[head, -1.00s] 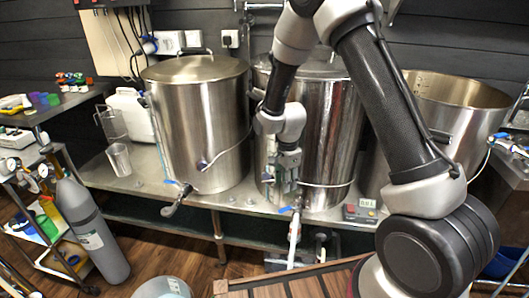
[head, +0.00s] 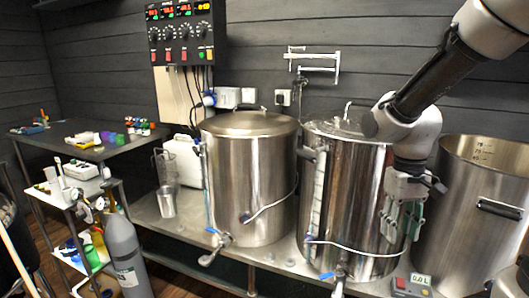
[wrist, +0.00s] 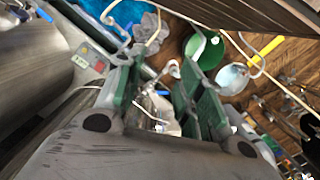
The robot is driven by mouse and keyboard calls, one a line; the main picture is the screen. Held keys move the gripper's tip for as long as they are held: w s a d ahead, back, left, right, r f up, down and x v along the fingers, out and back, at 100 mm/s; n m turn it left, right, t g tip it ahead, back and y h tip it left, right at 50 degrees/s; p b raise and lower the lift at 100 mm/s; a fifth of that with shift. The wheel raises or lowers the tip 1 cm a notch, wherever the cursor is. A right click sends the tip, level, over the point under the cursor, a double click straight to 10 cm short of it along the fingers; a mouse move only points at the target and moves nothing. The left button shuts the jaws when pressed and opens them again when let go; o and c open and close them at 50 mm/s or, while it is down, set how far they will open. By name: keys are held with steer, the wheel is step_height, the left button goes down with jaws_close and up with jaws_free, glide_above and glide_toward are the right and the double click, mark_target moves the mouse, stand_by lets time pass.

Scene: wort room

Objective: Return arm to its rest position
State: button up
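My arm reaches in from the upper right in the head view. My gripper (head: 402,232) points down in front of the middle steel kettle (head: 345,185), toward its right side. In the wrist view its two green-padded fingers (wrist: 160,105) stand apart with a gap between them. Nothing appears held; small pale shapes seen through the gap look like background. Whether the gripper touches the kettle cannot be told.
A lidded kettle (head: 245,175) stands left and an open kettle (head: 475,215) right. A red-buttoned display box (head: 408,288) sits below the gripper. A gas cylinder (head: 122,255) and side table (head: 90,150) stand left. A control panel (head: 180,32) hangs above.

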steer(key=s+d+r+t, duration=0.5)
steer(key=s+r, duration=0.4)
steer(key=r, duration=0.2)
steer(key=shift+s+d+r+m+t, duration=0.3)
steer(key=shift+d+r+m, duration=0.05)
steer(key=shift+d+m, duration=0.05)
stand_by(6.5)
